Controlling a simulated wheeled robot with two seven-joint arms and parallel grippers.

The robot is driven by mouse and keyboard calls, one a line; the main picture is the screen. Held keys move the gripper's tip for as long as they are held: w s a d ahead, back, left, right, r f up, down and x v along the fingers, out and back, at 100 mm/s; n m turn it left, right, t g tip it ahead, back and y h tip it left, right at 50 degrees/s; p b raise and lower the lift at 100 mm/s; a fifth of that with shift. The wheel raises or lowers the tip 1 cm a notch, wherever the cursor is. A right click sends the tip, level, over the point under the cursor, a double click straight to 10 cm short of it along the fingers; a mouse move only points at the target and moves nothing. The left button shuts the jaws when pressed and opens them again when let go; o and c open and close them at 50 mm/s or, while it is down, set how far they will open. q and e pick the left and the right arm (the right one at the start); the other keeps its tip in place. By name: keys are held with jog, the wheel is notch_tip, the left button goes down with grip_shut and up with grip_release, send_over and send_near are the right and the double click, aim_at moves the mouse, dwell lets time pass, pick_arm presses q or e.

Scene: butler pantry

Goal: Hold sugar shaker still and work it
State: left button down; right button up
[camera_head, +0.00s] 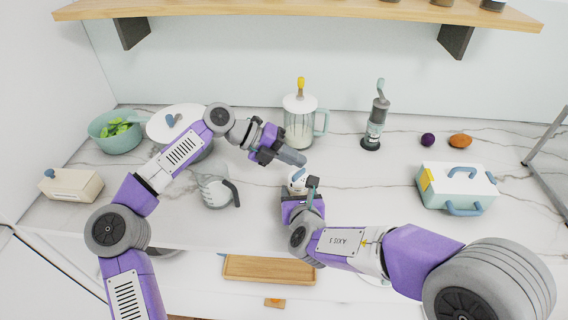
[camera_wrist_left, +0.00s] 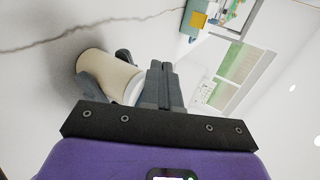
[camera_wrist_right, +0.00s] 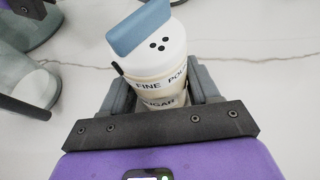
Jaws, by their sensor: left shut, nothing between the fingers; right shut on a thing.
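The sugar shaker (camera_wrist_right: 165,72) is a cream cylinder with "FINE" and "SUGAR" lettering. Its white lid has small dark holes, and a blue flap (camera_wrist_right: 138,28) sticks up at the lid's edge. My right gripper (camera_head: 302,190) is shut around the shaker body, one finger on each side; the shaker appears upright. In the head view only part of the shaker (camera_head: 296,180) shows. My left gripper (camera_head: 292,157) is shut and empty, just above and beside the shaker top. In the left wrist view its closed fingers (camera_wrist_left: 160,78) are beside the shaker (camera_wrist_left: 106,72); contact cannot be told.
A glass measuring jug (camera_head: 214,188) stands left of the shaker. A lidded blender-like jar (camera_head: 299,125) and a grey grinder (camera_head: 376,120) stand behind. A white box with blue handles (camera_head: 456,190) is at right. A wooden tray (camera_head: 268,270) lies below the counter edge.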

jog(key=shift+f, duration=0.1)
dwell(0.5)
pick_arm(q)
jog(key=shift+s+a, duration=0.35)
jog(key=shift+s, duration=0.5)
pick_arm(e)
jog(key=shift+d, duration=0.1)
pick_arm(q)
jog(key=v, duration=1.2)
jog(key=shift+w, duration=0.2)
pick_arm(e)
jog(key=o, duration=1.3)
